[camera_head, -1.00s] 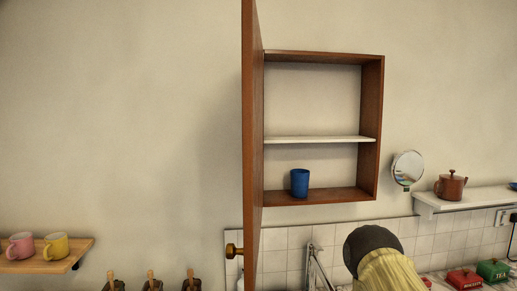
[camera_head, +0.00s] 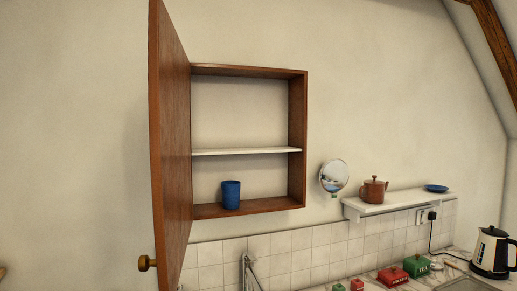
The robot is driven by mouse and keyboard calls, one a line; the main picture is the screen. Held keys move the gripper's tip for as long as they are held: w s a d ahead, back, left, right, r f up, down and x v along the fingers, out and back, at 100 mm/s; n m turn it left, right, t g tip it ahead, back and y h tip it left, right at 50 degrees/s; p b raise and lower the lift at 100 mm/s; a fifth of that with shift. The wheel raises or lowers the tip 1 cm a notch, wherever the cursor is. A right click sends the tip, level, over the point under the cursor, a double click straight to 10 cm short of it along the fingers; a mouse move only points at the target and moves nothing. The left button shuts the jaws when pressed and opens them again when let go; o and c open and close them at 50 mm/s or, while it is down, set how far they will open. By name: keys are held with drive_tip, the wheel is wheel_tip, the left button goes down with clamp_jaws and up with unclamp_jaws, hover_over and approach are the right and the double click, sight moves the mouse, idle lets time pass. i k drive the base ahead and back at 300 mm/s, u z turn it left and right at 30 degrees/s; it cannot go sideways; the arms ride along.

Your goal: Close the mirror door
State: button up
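The mirror door (camera_head: 171,150) stands wide open at the left side of the wall cabinet (camera_head: 298,140). It sticks out toward me, and I see its brown wooden inner side and narrow edge. A brass knob (camera_head: 147,263) is on the door's outer side near the bottom. The mirror face is hidden from this angle. The cabinet is open, with a white middle shelf (camera_head: 246,152) and a blue cup (camera_head: 231,195) on its floor.
A round mirror (camera_head: 333,176) hangs right of the cabinet. A white wall shelf (camera_head: 405,203) holds a brown teapot (camera_head: 374,189) and a blue dish (camera_head: 436,188). Red and green tins (camera_head: 416,266) and a kettle (camera_head: 491,252) stand on the counter below. The wall left of the door is bare.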

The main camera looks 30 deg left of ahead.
sight(169, 83)
drive_tip(key=z, duration=1.55)
drive_tip(key=k, duration=1.1)
drive_tip(key=u, duration=2.25)
drive_tip(key=i, duration=0.2)
drive_tip(key=z, duration=0.15)
